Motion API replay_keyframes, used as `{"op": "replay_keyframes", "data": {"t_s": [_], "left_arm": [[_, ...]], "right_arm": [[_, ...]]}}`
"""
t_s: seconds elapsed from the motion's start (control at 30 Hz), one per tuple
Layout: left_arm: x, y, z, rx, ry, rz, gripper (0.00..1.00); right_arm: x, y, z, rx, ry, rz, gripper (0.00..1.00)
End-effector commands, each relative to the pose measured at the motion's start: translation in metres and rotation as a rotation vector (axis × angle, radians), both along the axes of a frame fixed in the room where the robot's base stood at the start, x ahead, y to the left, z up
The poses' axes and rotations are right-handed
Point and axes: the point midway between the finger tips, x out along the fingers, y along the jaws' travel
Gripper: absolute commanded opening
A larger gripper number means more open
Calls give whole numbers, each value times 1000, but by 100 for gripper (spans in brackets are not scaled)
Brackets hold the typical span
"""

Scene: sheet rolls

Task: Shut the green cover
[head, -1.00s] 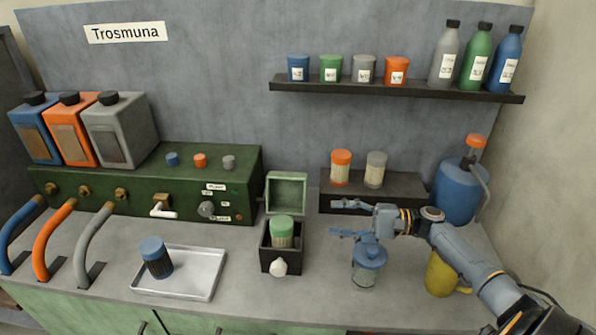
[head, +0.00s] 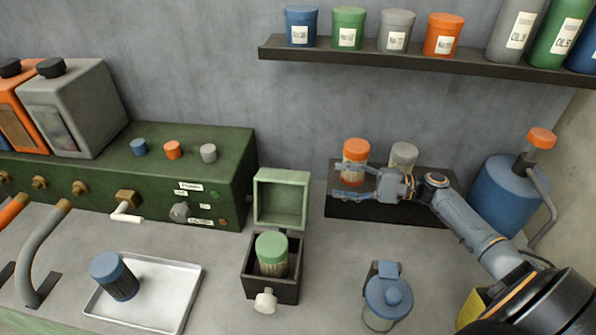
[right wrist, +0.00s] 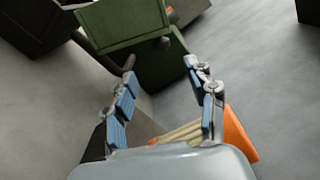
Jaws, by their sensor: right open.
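The green cover (head: 282,198) stands raised, open, at the back of a small dark box (head: 286,289) with a pale knob on its front. A jar with a green lid (head: 272,246) stands inside the box. My right gripper (head: 342,182) is open and empty, to the right of the cover and apart from it. In the head view its fingers overlap the orange-lidded jar (head: 354,148); I cannot tell if they touch. In the right wrist view the cover (right wrist: 120,24) is beyond the spread fingers (right wrist: 162,82). My left gripper is not in view.
A dark riser (head: 345,207) carries the orange-lidded jar and a grey-lidded jar (head: 404,156). A blue-lidded glass jar (head: 388,295) stands in front of it. A green console (head: 225,160) stands left of the cover. A metal tray (head: 165,290) holds a blue-lidded jar.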

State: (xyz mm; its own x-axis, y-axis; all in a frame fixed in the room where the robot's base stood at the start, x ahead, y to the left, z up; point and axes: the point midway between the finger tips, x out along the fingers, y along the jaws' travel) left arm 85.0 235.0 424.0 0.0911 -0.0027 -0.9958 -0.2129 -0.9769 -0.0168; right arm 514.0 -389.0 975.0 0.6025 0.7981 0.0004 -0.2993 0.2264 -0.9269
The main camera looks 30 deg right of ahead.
Motion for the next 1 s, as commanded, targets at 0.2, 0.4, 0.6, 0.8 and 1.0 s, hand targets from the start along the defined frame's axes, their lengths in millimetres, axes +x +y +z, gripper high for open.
{"op": "replay_keyframes", "data": {"t_s": [0.2,0.4,0.6,0.8,1.0], "left_arm": [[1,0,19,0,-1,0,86],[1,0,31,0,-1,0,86],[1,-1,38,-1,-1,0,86],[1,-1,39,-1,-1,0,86],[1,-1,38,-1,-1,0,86]], "right_arm": [[29,38,6,3,-2,2,56],[53,70,5,2,-1,0,56],[67,89,2,1,-1,0,56],[71,95,1,0,0,0,56],[71,95,0,0,0,0,56]]}}
